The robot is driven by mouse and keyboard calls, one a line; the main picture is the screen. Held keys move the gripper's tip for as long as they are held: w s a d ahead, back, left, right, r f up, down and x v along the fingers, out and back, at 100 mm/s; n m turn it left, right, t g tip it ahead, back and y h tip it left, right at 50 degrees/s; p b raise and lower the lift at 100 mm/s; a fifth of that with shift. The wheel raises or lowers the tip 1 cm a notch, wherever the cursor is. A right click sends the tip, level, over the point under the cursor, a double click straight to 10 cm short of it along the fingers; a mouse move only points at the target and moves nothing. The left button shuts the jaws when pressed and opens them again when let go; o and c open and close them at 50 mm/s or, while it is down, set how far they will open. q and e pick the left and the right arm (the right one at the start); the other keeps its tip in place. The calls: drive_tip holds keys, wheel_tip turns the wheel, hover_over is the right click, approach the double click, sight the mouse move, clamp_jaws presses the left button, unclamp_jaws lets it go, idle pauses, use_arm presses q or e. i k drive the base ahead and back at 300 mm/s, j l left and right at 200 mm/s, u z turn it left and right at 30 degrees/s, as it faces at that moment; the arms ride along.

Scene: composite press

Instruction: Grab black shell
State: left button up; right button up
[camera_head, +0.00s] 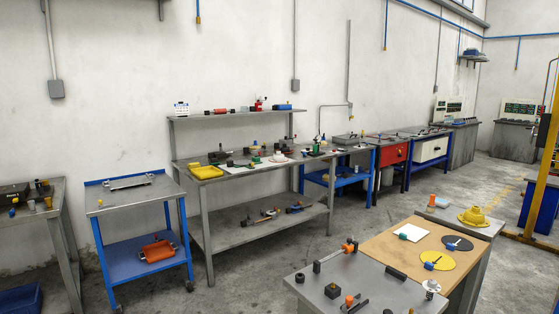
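I cannot tell for sure which item is the black shell. Several dark things are in view. A black elongated piece (396,272) lies on the grey metal table at the front right. A small black block (332,290) with a knob stands on the same table. A flat black disc (457,243) lies on the tan board behind it. On the far workbench, a dark block (217,156) sits behind a yellow tray (206,172). Neither my left nor my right gripper is in view.
A grey table (370,268) stands at front right, a tan-topped table (390,253) behind it. A blue cart (135,197) stands at left, beside a long workbench (255,170) along the wall. Free concrete floor (245,265) lies between.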

sight(285, 149)
drive_tip(key=i+j+u, duration=0.1)
drive_tip(key=i+u, duration=0.15)
drive_tip(key=i, duration=0.15)
drive_tip(key=i+u, duration=0.25)
drive_tip(key=i, duration=0.15)
drive_tip(key=i+j+u, duration=0.15)
drive_tip(key=i, duration=0.8)
drive_tip(key=i+j+u, duration=0.15)
drive_tip(key=i, duration=0.85)
drive_tip(key=i+l+z, duration=0.15)
drive_tip(key=i+z, duration=0.25)
drive_tip(key=i+l+z, duration=0.1)
drive_tip(key=z, duration=0.3)
drive_tip(key=i+j+z, duration=0.1)
drive_tip(key=i+z, duration=0.3)
drive_tip(key=i+j+z, duration=0.15)
drive_tip(key=i+z, duration=0.25)
drive_tip(key=i+l+z, duration=0.1)
drive_tip(key=i+z, duration=0.3)
drive_tip(key=i, duration=0.35)
